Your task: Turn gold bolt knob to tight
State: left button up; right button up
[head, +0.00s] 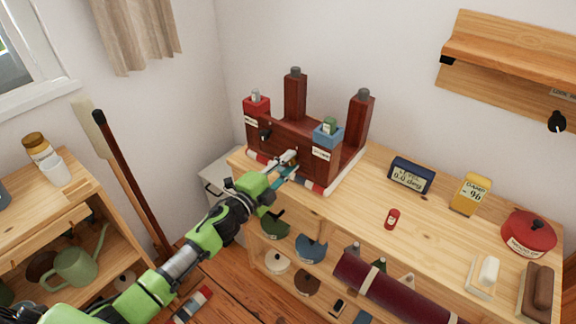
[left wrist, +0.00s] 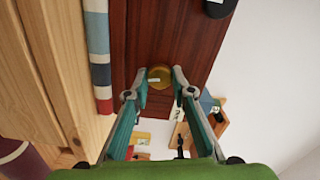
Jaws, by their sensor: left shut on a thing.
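The gold bolt knob (left wrist: 160,76) is on the front of the dark red timber brace (left wrist: 150,35), between the fingertips of my left gripper (left wrist: 160,88) in the left wrist view. The fingers are shut on it from both sides. In the head view, my left gripper (head: 288,162) reaches the front face of the brace (head: 321,173), and the knob is hidden by the fingers. A black knob (head: 265,135) is on the brace further left. My right gripper is not in view.
The brace stands on a striped cloth (head: 262,167) on a light wooden shelf unit (head: 375,240). A dark digital display (head: 411,175), a yellow gauge box (head: 470,194), a small red item (head: 392,219) and a red lidded pot (head: 529,235) stand to the right.

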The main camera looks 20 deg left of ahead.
pick_arm(q)
jog(key=shift+m+b, duration=0.3)
jog(key=shift+m, duration=0.9)
jog(key=o, duration=1.1)
jog(key=v, duration=1.2)
jog(key=shift+f, duration=0.15)
